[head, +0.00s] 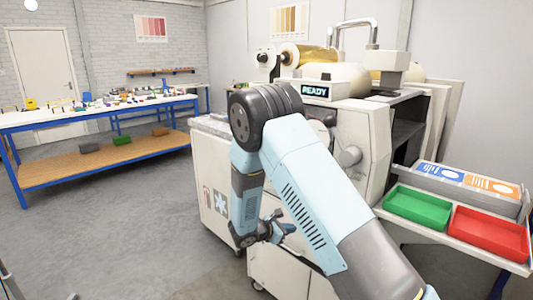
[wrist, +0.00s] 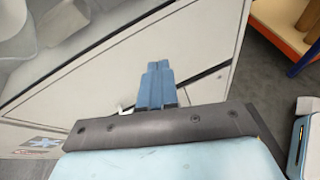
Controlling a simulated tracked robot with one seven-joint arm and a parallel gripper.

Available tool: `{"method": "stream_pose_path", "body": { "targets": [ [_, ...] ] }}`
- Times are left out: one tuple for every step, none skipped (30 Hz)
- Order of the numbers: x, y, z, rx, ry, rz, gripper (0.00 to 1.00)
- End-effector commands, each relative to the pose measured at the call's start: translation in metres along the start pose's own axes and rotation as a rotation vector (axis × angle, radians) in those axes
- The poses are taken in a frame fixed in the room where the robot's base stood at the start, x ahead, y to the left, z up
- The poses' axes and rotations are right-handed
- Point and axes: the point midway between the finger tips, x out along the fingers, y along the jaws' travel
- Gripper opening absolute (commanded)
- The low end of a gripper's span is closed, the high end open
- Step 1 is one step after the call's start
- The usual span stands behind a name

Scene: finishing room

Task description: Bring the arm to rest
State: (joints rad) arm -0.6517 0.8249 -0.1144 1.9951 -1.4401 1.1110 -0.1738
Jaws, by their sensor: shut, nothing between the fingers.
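My arm is folded in front of the laminating-type machine (head: 375,135), with its elbow high and its forearm hanging down. My gripper (head: 287,229) shows small and low in the head view, partly behind my upper arm. In the wrist view my gripper (wrist: 157,72) has its two blue fingers together, with nothing between them. Beyond the fingers is a pale cabinet panel (wrist: 120,62) with a dark diagonal seam. I cannot tell how far the fingertips are from it.
A green tray (head: 418,207) and a red tray (head: 490,233) sit on a side shelf at right, before a box with blue and orange cards. The machine's display (head: 316,92) reads READY. A blue-framed workbench (head: 100,115) stands at left. Grey floor (head: 110,220) is clear between.

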Motion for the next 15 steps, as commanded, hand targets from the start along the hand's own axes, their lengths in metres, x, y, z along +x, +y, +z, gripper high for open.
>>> {"method": "stream_pose_path", "body": {
  "targets": [
    [-0.001,-0.004,0.020,0.049,0.013,-0.031,0.00],
    [-0.001,-0.007,0.029,0.076,0.021,-0.050,0.00],
    [-0.002,-0.011,0.042,0.113,0.032,-0.074,0.00],
    [-0.002,-0.015,0.051,0.140,0.040,-0.092,0.00],
    [-0.003,-0.018,0.060,0.167,0.048,-0.110,0.00],
    [-0.004,-0.023,0.072,0.204,0.058,-0.134,0.00],
    [-0.005,-0.027,0.081,0.232,0.066,-0.151,0.00],
    [-0.006,-0.031,0.090,0.259,0.074,-0.169,0.00],
    [-0.007,-0.036,0.102,0.295,0.085,-0.192,0.00],
    [-0.008,-0.041,0.110,0.322,0.093,-0.209,0.00],
    [-0.009,-0.045,0.118,0.350,0.101,-0.226,0.00],
    [-0.011,-0.051,0.129,0.386,0.113,-0.248,0.00],
    [-0.012,-0.055,0.137,0.413,0.121,-0.265,0.00],
    [-0.014,-0.060,0.144,0.440,0.130,-0.281,0.00],
    [-0.016,-0.066,0.155,0.477,0.142,-0.302,0.00]
  ]
}}
